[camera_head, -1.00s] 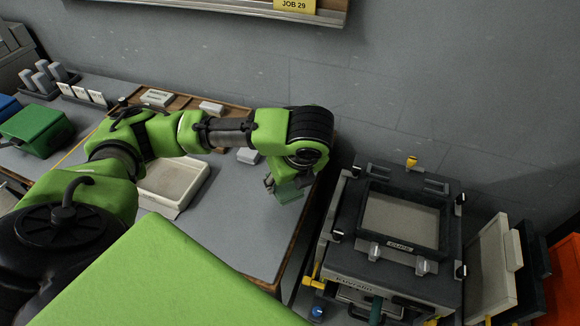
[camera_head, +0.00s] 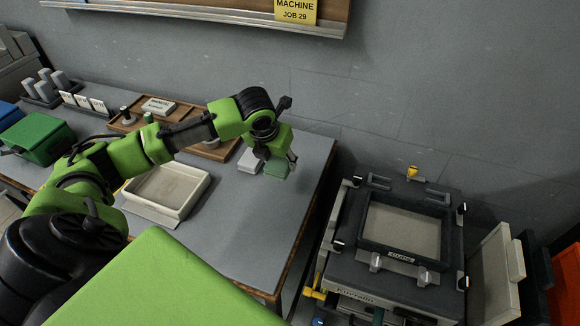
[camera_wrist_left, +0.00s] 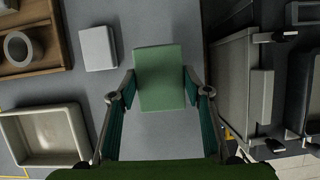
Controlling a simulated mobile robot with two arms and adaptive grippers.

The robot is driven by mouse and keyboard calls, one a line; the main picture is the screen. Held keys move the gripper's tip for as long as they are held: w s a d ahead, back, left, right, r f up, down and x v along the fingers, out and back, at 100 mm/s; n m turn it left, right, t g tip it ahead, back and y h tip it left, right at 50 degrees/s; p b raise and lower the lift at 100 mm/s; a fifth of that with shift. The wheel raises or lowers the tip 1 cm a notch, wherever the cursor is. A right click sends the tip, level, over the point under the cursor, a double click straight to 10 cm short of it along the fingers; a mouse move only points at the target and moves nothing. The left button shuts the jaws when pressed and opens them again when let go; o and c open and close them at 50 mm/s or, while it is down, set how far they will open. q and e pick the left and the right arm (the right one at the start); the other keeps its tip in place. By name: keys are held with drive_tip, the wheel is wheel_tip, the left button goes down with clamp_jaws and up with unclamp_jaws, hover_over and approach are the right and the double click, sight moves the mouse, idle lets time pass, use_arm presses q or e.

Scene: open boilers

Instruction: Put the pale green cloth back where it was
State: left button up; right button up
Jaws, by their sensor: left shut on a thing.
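The pale green cloth (camera_head: 277,170) is a small folded block shape near the right edge of the grey bench. My left gripper (camera_head: 276,160) is shut on it, with one finger on each side. In the left wrist view the cloth (camera_wrist_left: 160,78) sits between the two fingertips (camera_wrist_left: 160,88), over the bench top. I cannot tell whether it touches the bench. A white block-like piece (camera_head: 250,161) lies just left of the cloth; it also shows in the wrist view (camera_wrist_left: 98,48). My right gripper is not in view.
A cream tray (camera_head: 158,207) stands left on the bench. A wooden tray (camera_head: 184,112) with small items lies at the back. A dark machine (camera_head: 345,258) stands right of the bench, across a gap. The bench front is clear.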

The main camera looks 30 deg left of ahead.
use_arm(q)
drive_tip(key=w+f, duration=0.6)
drive_tip(key=shift+w+a+p, duration=0.1)
drive_tip(key=shift+a+p, duration=0.2)
drive_tip(key=shift+a, duration=0.1)
wheel_tip(320, 180, down, 3)
drive_tip(key=shift+w+f+p, duration=0.1)
drive_tip(key=shift+p, duration=0.4)
drive_tip(key=shift+f, duration=0.2)
drive_tip(key=o, duration=1.1)
drive_tip(key=shift+c, duration=0.2)
drive_tip(key=v, duration=1.2)
drive_tip(key=shift+b, duration=0.35)
